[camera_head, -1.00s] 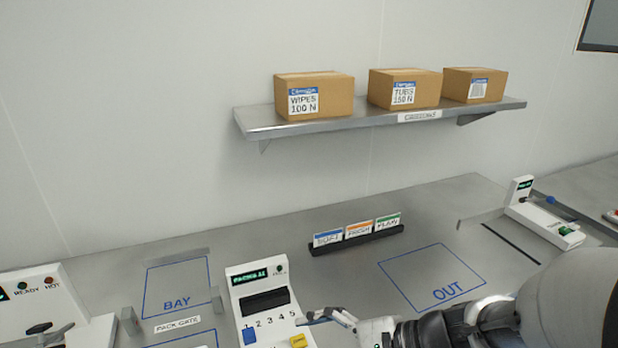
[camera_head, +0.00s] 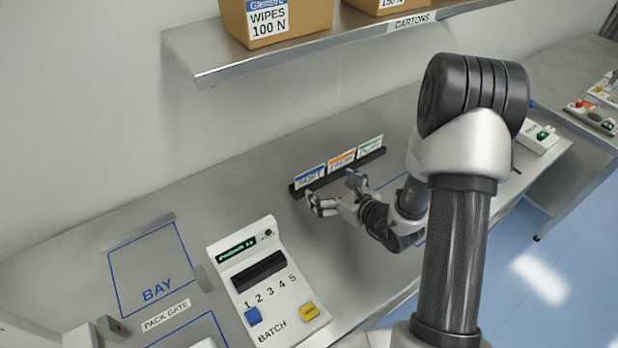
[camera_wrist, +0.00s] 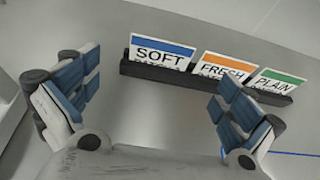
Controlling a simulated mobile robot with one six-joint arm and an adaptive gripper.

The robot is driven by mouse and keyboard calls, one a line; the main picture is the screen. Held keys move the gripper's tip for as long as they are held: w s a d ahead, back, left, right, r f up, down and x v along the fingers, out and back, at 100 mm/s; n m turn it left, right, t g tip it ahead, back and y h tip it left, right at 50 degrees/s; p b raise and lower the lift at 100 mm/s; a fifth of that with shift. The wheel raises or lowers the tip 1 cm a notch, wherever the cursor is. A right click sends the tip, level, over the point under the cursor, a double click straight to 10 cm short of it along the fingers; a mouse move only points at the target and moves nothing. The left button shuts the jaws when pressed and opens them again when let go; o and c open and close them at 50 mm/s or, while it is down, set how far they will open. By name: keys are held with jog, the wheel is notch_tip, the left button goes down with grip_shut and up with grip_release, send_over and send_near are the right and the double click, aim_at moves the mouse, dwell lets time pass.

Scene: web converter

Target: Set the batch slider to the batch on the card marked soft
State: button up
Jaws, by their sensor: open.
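The card marked SOFT (camera_wrist: 160,50), white with a blue top band, stands at the left end of a black holder (camera_wrist: 150,73). A second line of print below SOFT is mostly hidden by the holder's front lip and cannot be read. It also shows in the head view (camera_head: 310,177). My gripper (camera_head: 335,194) is open and empty in front of the cards, apart from them; the wrist view shows its spread fingers (camera_wrist: 158,100). The batch panel (camera_head: 240,285) is left of my gripper, with numbers 1 to 5. A blue knob (camera_head: 253,317) sits below the 1.
FRESH (camera_wrist: 224,68) and PLAIN (camera_wrist: 277,87) cards stand beside SOFT. A yellow part (camera_head: 309,312) is on the panel's lower right. A shelf (camera_head: 200,62) with cartons overhangs the back. The BAY outline (camera_head: 120,290) is empty.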

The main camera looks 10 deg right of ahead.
aim_at(310, 171)
jog(key=x, duration=0.5)
jog(key=shift+w+a+b, duration=0.15)
jog(key=shift+w+b, duration=0.1)
jog(key=shift+b, duration=0.1)
jog(key=shift+r+b+x, duration=0.1)
jog(key=shift+b+x, duration=0.2)
jog(key=shift+x, duration=1.1)
jog(key=shift+r+b+x, duration=0.15)
jog(key=shift+b+x, duration=0.1)
jog(key=shift+x, duration=1.15)
jog(key=shift+w, duration=0.2)
jog(key=c, duration=0.7)
jog(key=shift+r, duration=0.2)
